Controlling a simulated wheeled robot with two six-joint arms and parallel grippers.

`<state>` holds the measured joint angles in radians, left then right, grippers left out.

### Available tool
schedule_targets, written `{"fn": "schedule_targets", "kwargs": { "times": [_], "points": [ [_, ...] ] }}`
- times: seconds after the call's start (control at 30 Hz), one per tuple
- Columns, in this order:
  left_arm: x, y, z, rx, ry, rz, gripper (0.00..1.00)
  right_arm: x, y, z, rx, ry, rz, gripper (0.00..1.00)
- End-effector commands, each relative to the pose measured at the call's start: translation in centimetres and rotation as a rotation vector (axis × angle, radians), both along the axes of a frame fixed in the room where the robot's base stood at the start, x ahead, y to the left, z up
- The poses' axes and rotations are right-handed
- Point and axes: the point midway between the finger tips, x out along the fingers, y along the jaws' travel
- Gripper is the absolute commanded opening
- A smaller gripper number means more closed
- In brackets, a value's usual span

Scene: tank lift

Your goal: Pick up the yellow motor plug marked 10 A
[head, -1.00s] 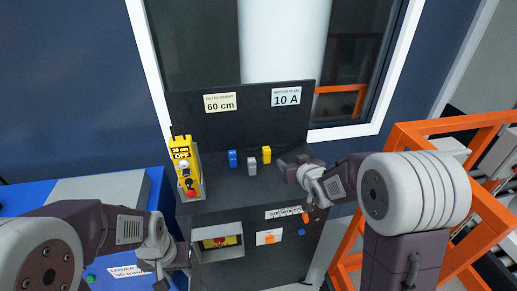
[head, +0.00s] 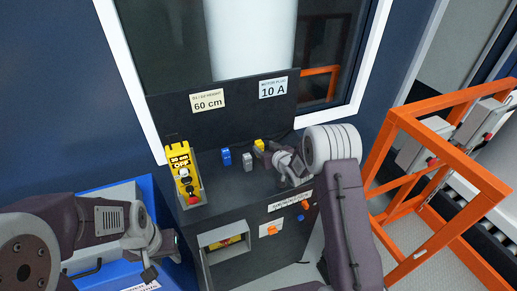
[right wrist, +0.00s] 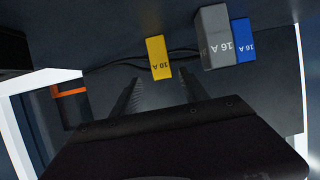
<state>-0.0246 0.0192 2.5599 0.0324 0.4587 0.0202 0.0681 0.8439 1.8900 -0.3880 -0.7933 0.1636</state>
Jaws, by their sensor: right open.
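The yellow motor plug (head: 259,146) stands on the dark console top, at the right end of a row of three plugs. In the right wrist view the yellow plug (right wrist: 158,58) shows the mark 10 A. My right gripper (head: 264,150) is close to it in the head view. In the right wrist view the open fingers of my right gripper (right wrist: 158,78) point toward the plug, which lies just beyond and between the tips. My left gripper (head: 150,272) is at the lower left, over the blue box, away from the plugs; its jaw state is unclear.
A grey plug (head: 248,162) and a blue plug (head: 226,157) stand left of the yellow one; both read 16 A in the wrist view. A yellow control box (head: 184,182) stands at the console's left. An orange frame (head: 440,150) stands at the right.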

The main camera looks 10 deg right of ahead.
Motion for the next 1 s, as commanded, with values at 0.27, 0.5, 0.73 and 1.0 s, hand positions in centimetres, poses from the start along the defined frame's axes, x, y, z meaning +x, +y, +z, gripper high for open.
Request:
{"fn": "schedule_targets", "kwargs": {
  "times": [0.27,0.5,0.73,1.0],
  "points": [
    [0.0,0.0,0.7,0.000,0.000,0.000,0.36,3.8,1.5,-1.5,-0.001,0.001,0.001,0.53],
    [0.0,0.0,0.7,0.000,0.000,0.000,0.36,4.5,1.6,-1.7,0.000,0.001,0.001,0.53],
    [0.0,0.0,0.7,0.000,0.000,0.000,0.36,4.5,1.6,-1.7,-0.001,0.000,0.001,0.08],
    [0.0,0.0,0.7,0.000,0.000,0.000,0.36,4.5,1.6,-1.7,-0.001,0.000,0.000,0.00]
  ]
}}
